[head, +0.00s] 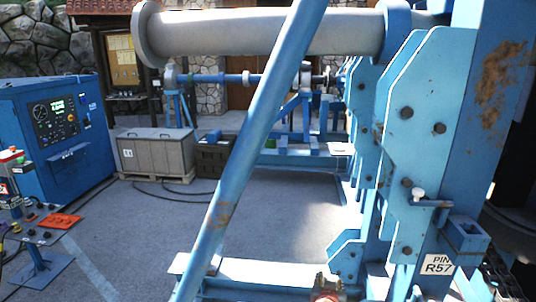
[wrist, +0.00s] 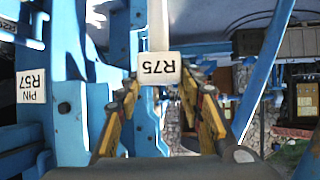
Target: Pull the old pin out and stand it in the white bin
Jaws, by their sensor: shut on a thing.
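In the wrist view my gripper (wrist: 162,82) has its yellow fingers closed in around a thing with a white tag reading R75 (wrist: 159,67). The tag hides most of what is between the fingertips, so I cannot tell the held thing's full shape or whether it is still seated. In the head view a pin with a white knob (head: 418,193) and a blue cross handle sits at the blue frame on the right. Below it is a white plate reading PIN R57 (head: 439,265); it also shows at the left of the wrist view (wrist: 31,87). I see no white bin.
A blue diagonal bar (head: 250,140) crosses the head view. The blue reel frame (head: 410,130) fills the right side. A blue control cabinet (head: 62,130) and a grey crate (head: 155,153) stand at the left. The paved floor between is mostly clear.

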